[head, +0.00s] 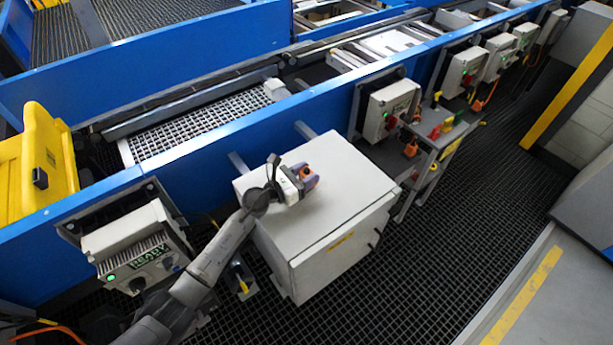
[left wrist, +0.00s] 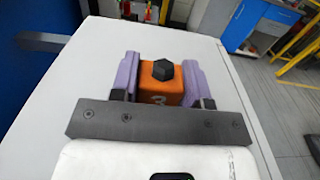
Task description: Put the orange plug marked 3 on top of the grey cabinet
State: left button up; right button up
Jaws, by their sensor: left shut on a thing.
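The grey cabinet (head: 340,160) stands on the dark grating in the middle of the head view. Its pale top (left wrist: 75,90) fills much of the left wrist view. My left gripper (head: 304,180) is over the cabinet's top, toward its left side. Its two purple fingers are shut on the orange plug (left wrist: 161,82), one on each side. The plug carries a mark that reads as 3 and a black hexagonal knob. It is at or just above the top; I cannot tell if it touches. My right gripper is not in view.
A grey stand (head: 443,138) with several small coloured items is right of the cabinet. A control box with a READY sign (head: 137,250) is at the left. The blue conveyor (head: 215,132) runs behind. The rest of the cabinet top is clear.

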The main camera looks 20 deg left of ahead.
pick_arm(q)
jog(key=shift+f, duration=0.1)
jog(key=shift+f, duration=0.15)
jog(key=o, duration=1)
